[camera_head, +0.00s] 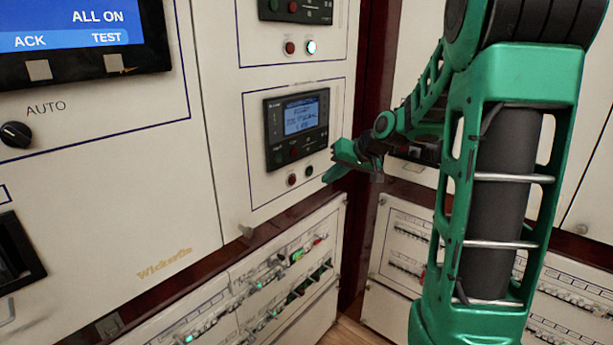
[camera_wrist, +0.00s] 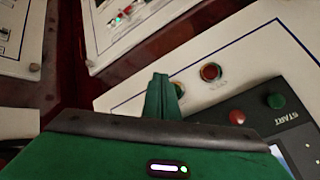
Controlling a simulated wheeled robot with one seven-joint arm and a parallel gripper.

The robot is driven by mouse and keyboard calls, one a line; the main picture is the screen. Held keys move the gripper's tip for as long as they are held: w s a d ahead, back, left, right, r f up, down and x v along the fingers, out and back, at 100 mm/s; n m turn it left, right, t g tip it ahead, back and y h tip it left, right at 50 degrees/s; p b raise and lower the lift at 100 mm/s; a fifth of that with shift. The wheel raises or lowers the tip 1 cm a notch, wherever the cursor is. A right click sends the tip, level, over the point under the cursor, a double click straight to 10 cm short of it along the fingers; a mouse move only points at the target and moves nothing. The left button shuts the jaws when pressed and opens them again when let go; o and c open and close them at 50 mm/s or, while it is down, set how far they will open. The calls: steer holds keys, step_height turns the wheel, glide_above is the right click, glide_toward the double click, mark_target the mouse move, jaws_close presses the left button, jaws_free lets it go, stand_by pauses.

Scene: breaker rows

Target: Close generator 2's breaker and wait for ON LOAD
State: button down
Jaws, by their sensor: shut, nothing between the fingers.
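In the head view, a lower generator controller (camera_head: 297,127) with a lit blue screen sits on a cream panel. Below it are a red button (camera_head: 292,180) and a dark button (camera_head: 309,170). My gripper (camera_head: 338,164) is just right of the dark button; contact cannot be told. In the wrist view, my gripper's fingers (camera_wrist: 163,97) are shut and empty. The dark button (camera_wrist: 178,88) is partly hidden beside the fingertips, and the red button (camera_wrist: 210,72) lies to its right. The controller (camera_wrist: 250,120) shows a START label. Its screen text is too small to read surely.
An upper controller (camera_head: 296,9) has a red button (camera_head: 290,48) and a bright lit button (camera_head: 311,47) below it. A left display (camera_head: 75,38) reads ALL ON. Lower breaker panels (camera_head: 290,265) show several green lamps. A right-hand cabinet stands behind my arm.

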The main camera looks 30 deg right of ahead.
steer(key=shift+w+a, duration=0.25)
steer(key=shift+w, duration=0.45)
steer(key=shift+w+a, duration=0.25)
steer(key=shift+w, duration=0.45)
steer(key=shift+w, duration=0.1)
stand_by(1.0)
steer(key=shift+w+a, duration=0.15)
steer(key=shift+w, duration=0.2)
steer(key=shift+w+a+r, duration=0.1)
steer(key=shift+w+a, duration=0.05)
steer(key=shift+w, duration=0.25)
stand_by(0.8)
steer(key=shift+s, duration=0.1)
steer(key=shift+s+d, duration=0.3)
steer(key=shift+s, duration=0.4)
steer(key=shift+s, duration=0.1)
steer(key=s, duration=0.1)
steer(key=s+d, duration=0.1)
steer(key=s, duration=0.2)
steer(key=shift+s+d, duration=0.25)
steer(key=shift+d, duration=0.1)
